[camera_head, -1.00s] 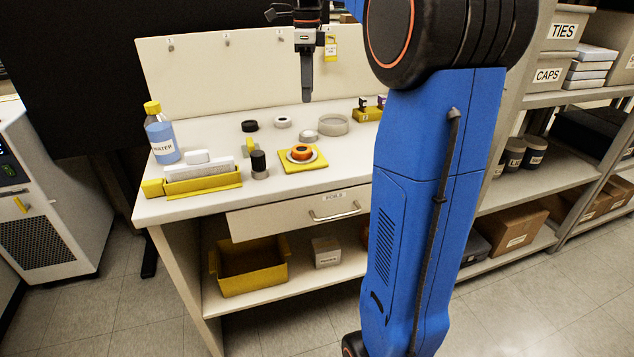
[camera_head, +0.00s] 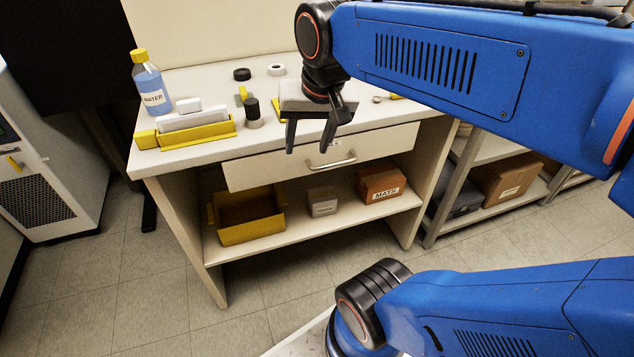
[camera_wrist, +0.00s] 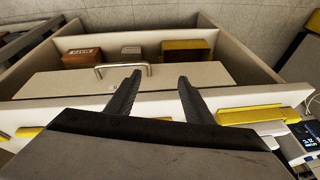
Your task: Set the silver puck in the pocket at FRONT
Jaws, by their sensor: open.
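My gripper (camera_head: 308,148) is open and empty, its two fingers pointing down in front of the bench's front edge, by the drawer. In the wrist view my open gripper (camera_wrist: 159,76) has only the drawer and lower shelf beyond its fingers. The silver puck is not visible now; my gripper and arm cover that part of the bench top. Only a sliver of the yellow plate (camera_head: 277,106) shows beside my gripper. No pocket marked FRONT can be made out.
The drawer front (camera_head: 250,172) has a bar handle (camera_head: 331,165). A black-topped cylinder (camera_head: 252,108), black ring (camera_head: 242,74), white ring (camera_head: 276,69), yellow tray (camera_head: 190,135) and water bottle (camera_head: 151,85) stand on the bench. A yellow bin (camera_head: 248,232) and MATS box (camera_head: 381,186) are below.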

